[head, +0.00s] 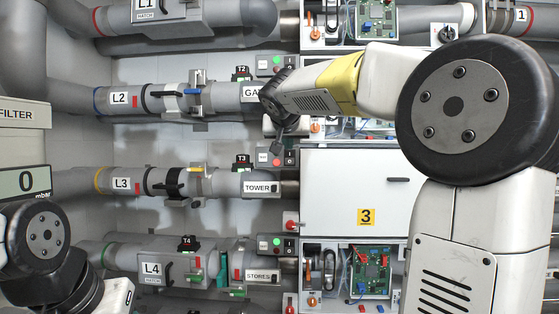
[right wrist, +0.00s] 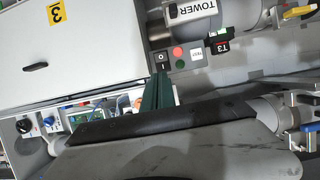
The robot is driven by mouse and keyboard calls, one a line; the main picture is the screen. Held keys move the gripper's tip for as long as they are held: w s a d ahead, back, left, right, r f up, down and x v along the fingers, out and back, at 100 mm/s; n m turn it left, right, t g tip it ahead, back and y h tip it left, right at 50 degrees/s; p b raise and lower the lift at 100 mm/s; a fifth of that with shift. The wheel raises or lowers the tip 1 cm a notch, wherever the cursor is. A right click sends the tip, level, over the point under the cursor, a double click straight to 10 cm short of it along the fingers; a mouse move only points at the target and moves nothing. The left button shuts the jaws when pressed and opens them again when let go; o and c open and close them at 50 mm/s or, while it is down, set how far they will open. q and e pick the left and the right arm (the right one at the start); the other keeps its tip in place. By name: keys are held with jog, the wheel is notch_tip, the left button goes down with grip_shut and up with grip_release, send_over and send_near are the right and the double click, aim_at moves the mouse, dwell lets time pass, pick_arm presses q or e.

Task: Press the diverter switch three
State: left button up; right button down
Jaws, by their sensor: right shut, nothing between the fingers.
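The row-three switch (head: 290,157) is a dark rocker on a small grey box beside the TOWER pipe. It shows larger in the right wrist view (right wrist: 161,58), with a red and a green lamp next to it. My left gripper is out of view.
A white cabinet door marked 3 (head: 353,190) lies right of the switch. The TOWER pipe (head: 256,187) and its T3 block (head: 242,162) are on the left. Switch boxes of other rows stand above and below. My right forearm covers part of the GA-labelled pipe.

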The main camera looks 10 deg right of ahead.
aim_at(290, 162)
jog(key=x, duration=1.4)
jog(key=shift+w+d+f, duration=0.1)
jog(key=shift+w+f, duration=0.05)
jog(key=shift+w, duration=0.05)
dwell(0.3)
